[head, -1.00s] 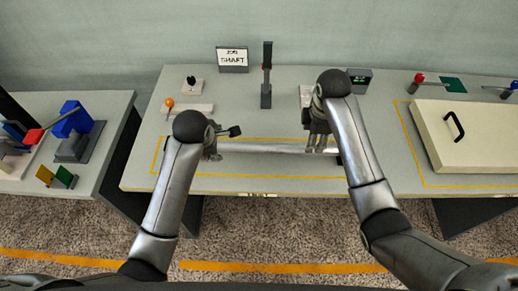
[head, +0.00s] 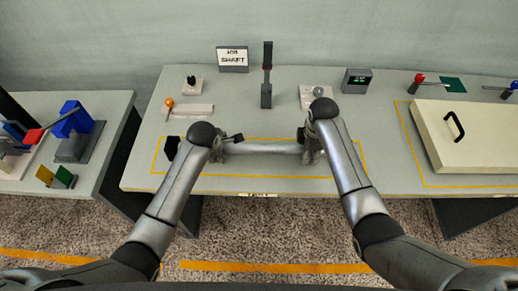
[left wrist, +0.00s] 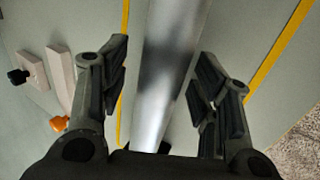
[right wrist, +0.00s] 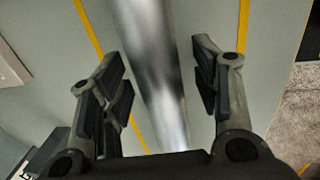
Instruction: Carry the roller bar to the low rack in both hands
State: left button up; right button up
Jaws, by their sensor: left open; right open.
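The silver roller bar (head: 262,147) lies across the yellow-outlined area of the middle table. My left gripper (head: 217,150) is over the left part of the bar, and my right gripper (head: 312,150) is over its right part. In the left wrist view the bar (left wrist: 168,75) runs between the open fingers of my left gripper (left wrist: 165,85), with gaps on both sides. In the right wrist view the bar (right wrist: 152,65) runs between the open fingers of my right gripper (right wrist: 160,80), also apart from them. I cannot make out the low rack for certain.
A sign (head: 232,60) and a dark upright post (head: 267,80) stand behind the bar. A beige panel with a black handle (head: 470,135) lies to the right. A side table (head: 105,110) with blue and red devices stands left, across a gap.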

pick_arm(q)
jog(key=shift+c, duration=0.4)
pick_arm(e)
jog(key=shift+c, duration=0.4)
pick_arm(q)
grip_shut()
pick_arm(e)
grip_shut()
pick_arm(q)
jog(key=shift+w+r, duration=0.15)
pick_arm(e)
jog(key=shift+w+r, duration=0.15)
